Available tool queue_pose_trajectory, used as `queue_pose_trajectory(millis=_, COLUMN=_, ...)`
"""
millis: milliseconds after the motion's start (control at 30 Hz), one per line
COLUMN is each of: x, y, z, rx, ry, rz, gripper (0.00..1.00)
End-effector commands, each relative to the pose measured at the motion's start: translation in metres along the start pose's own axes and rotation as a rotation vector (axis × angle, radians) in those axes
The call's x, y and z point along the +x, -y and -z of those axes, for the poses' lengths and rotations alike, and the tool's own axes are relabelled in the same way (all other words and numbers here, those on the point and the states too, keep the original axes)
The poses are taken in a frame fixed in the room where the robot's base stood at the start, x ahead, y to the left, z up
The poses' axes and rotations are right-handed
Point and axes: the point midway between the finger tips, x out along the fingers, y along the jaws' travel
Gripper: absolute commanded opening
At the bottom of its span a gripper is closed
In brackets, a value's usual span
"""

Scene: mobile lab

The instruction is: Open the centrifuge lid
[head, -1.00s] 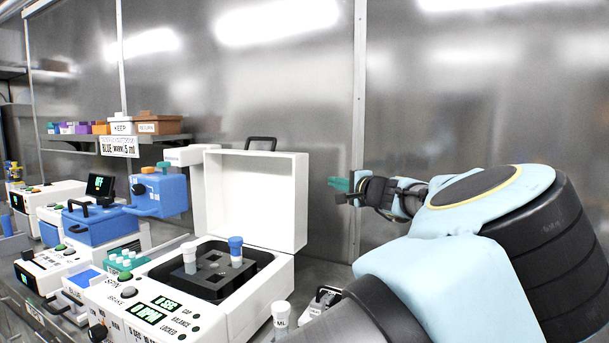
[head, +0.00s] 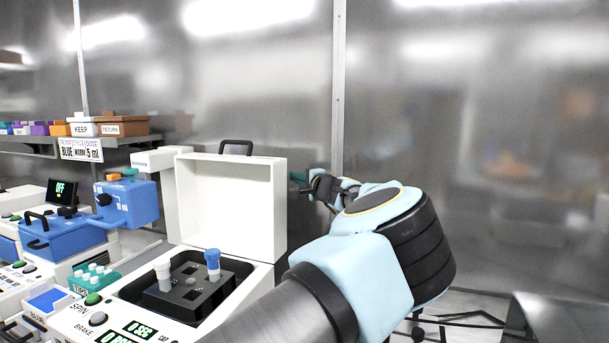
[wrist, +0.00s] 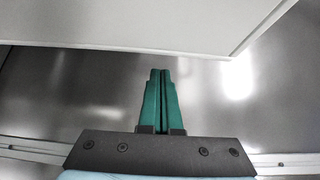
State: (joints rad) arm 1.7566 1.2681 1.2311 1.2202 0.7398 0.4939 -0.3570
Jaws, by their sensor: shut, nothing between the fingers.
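The white centrifuge (head: 190,325) stands on the bench with its lid (head: 232,205) upright, hinged open at the back. A dark handle (head: 236,146) shows on the lid's top edge. Inside the dark rotor (head: 192,290) stand a white-capped tube (head: 163,274) and a blue-capped tube (head: 213,263). My gripper (head: 298,179) is just right of the lid in the head view, partly hidden. In the wrist view its green fingers (wrist: 161,100) are together and empty. A pale panel (wrist: 150,20), which looks like the lid, lies beyond the fingertips, apart from them.
A blue device with a screen (head: 62,190) and a teal tube rack (head: 95,278) stand left of the centrifuge. Bins (head: 122,126) sit on a shelf behind. A metal wall (head: 470,130) closes off the back.

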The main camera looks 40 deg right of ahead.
Motion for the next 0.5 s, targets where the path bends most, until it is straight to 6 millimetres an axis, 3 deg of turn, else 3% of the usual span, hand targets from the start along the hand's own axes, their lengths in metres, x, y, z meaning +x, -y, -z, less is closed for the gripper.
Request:
queue_pose_trajectory(millis=200, x=-0.018, y=0.001, z=-0.015, rx=0.003, ry=-0.003, rz=0.000, gripper=0.00)
queue_pose_trajectory(millis=500, x=-0.026, y=0.000, z=-0.026, rx=0.002, ry=-0.003, rz=0.000, gripper=0.00)
